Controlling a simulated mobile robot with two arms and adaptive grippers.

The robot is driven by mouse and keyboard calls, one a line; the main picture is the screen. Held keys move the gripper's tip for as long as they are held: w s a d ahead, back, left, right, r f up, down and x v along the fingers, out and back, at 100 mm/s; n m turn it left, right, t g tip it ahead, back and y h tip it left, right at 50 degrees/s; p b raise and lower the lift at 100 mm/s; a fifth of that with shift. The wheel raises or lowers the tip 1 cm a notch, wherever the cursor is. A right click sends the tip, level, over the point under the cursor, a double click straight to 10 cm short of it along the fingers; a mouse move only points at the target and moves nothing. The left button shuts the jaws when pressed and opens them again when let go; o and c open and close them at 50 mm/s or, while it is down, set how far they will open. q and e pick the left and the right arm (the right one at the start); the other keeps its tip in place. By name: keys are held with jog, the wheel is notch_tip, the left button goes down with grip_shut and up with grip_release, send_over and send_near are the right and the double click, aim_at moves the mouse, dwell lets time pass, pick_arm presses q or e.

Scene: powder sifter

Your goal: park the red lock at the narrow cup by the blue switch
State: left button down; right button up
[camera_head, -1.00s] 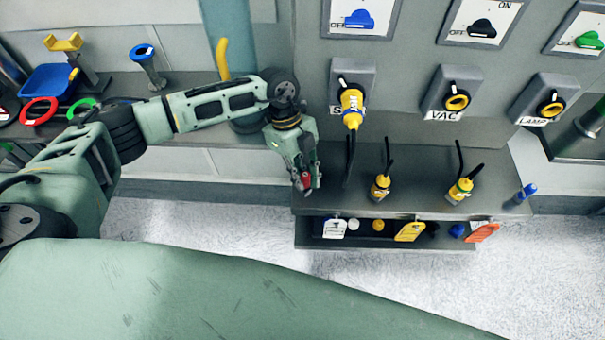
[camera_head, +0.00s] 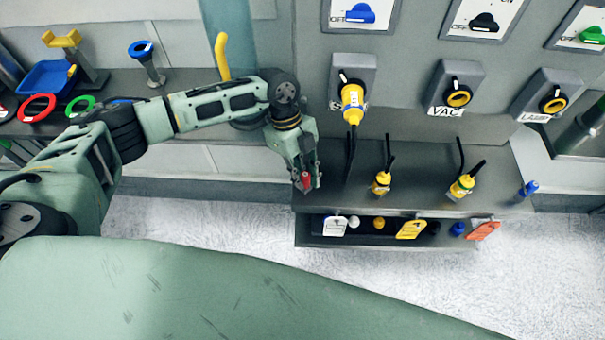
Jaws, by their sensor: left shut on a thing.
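My left gripper (camera_head: 310,185) is shut on the red lock (camera_head: 304,179), over the left end of the grey bench. The lock is small and partly covered by the fingers. The blue switch (camera_head: 359,13) is on a white plate at the top of the panel, up and to the right of the gripper. I cannot make out a narrow cup by that switch; the gripper and arm hide part of the bench's left end. My right gripper is not in view.
A yellow plug (camera_head: 352,103) sits in the socket below the blue switch. Yellow plugs (camera_head: 381,183) with black cables stand on the bench (camera_head: 420,200). A lower shelf holds white, yellow and orange tags. A blue tray (camera_head: 47,78) is at the left.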

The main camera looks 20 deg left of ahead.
pick_arm(q)
jog(key=shift+f, duration=0.15)
jog(key=c, duration=1.6)
grip_release()
jog(key=shift+o, duration=0.2)
jog(key=v, duration=1.2)
jog(key=shift+s, duration=0.1)
